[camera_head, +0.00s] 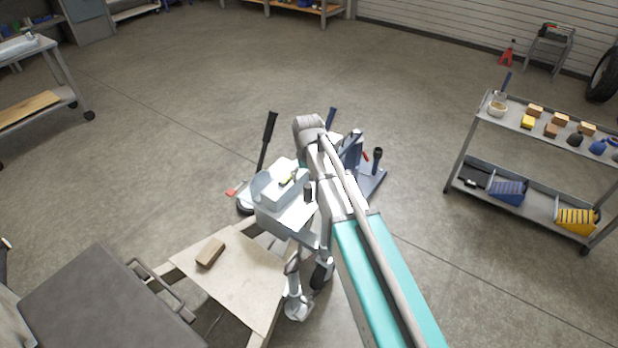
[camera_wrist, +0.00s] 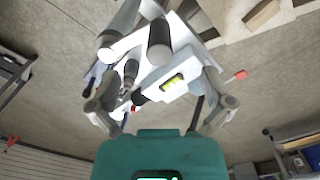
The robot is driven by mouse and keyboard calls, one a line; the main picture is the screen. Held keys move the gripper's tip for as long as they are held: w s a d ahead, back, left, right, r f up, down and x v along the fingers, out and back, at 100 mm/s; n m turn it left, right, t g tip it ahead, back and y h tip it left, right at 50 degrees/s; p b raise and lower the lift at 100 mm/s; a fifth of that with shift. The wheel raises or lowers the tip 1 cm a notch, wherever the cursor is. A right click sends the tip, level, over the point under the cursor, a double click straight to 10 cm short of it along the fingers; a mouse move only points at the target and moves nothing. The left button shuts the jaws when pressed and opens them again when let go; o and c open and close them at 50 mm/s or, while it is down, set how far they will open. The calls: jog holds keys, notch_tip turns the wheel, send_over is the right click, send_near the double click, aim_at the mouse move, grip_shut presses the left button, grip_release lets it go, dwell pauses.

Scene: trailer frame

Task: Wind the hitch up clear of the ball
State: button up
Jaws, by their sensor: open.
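My gripper (camera_wrist: 158,78) is open, with its two grey fingers spread apart in the wrist view. Between and beyond them lies the pale hitch assembly (camera_wrist: 155,78), which carries a yellow level vial (camera_wrist: 173,83). A short dark grip (camera_wrist: 141,98) shows between the fingers; I cannot tell whether it is the winding handle or whether a finger touches it. In the head view the pale housing (camera_head: 272,213) stands at the nose of the trailer frame (camera_head: 230,258), and a jack leg with a round foot (camera_head: 297,307) stands below. My arm covers part of this area. I cannot make out the ball.
A wooden block (camera_head: 210,253) lies on the frame's plate. A black upright lever (camera_head: 268,138) and a blue stand (camera_head: 371,183) are close beyond the housing. A loaded shelf cart (camera_head: 545,126) stands at right, a bench (camera_head: 36,84) at left.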

aim_at(308, 186)
jog(key=shift+f+b, duration=2.45)
jog(key=shift+f, duration=0.3)
grip_shut()
jog(key=shift+s+d, duration=0.1)
